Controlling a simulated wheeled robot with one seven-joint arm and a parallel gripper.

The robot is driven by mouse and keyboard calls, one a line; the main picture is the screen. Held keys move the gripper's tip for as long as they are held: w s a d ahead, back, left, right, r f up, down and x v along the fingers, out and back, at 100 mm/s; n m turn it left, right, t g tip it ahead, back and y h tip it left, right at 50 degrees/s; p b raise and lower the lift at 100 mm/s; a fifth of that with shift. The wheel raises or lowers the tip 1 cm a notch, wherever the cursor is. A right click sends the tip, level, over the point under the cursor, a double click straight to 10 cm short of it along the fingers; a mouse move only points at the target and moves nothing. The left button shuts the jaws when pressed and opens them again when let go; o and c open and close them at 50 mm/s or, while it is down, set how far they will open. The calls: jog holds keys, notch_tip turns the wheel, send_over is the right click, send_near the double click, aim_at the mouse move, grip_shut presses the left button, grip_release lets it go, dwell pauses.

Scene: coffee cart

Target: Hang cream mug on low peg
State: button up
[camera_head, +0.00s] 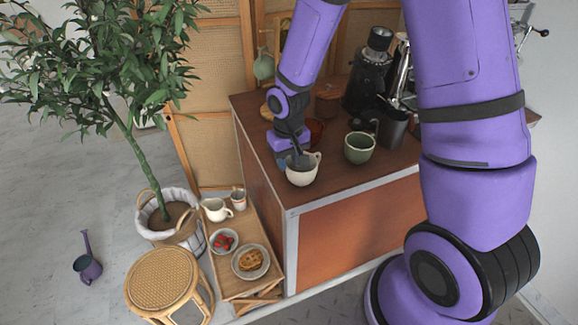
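The cream mug (301,175) is upright at the near left corner of the brown cart top, its handle toward the right. My gripper (298,160) points down at the mug's rim from behind, with a dark finger at or inside the opening. The fingers are small and partly hidden, so I cannot tell whether they are closed on the mug wall, or whether the mug rests on the top or is just above it. A green vessel (264,66) hangs in front of the rattan screen at the back. I cannot make out the low peg.
A green cup (359,147) stands right of the mug. A black grinder (369,75) and a dark pitcher (392,127) are behind it. A low wooden stand (236,285) holds a creamer (216,209) and plates. A potted tree (142,165) is at left.

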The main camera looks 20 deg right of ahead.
jog(key=s+d+r+t, duration=0.15)
jog(key=s+r, duration=0.35)
jog(key=r, duration=0.7)
jog(key=s+d+r+t, duration=0.1)
jog(key=s+d+r, duration=0.25)
jog(key=r, duration=0.85)
jog(key=s+d+r+t, duration=0.1)
jog(key=s+r, duration=0.2)
jog(key=s, duration=0.3)
jog(key=s+d+r+m+t, duration=0.1)
jog(key=s+r, duration=0.3)
jog(key=s, duration=0.2)
jog(key=shift+s+d+r+t, duration=0.15)
jog(key=shift+r+t, duration=0.15)
jog(key=shift+t, duration=0.05)
jog(key=shift+o, duration=0.5)
jog(key=shift+s, duration=0.45)
jog(key=shift+w, duration=0.1)
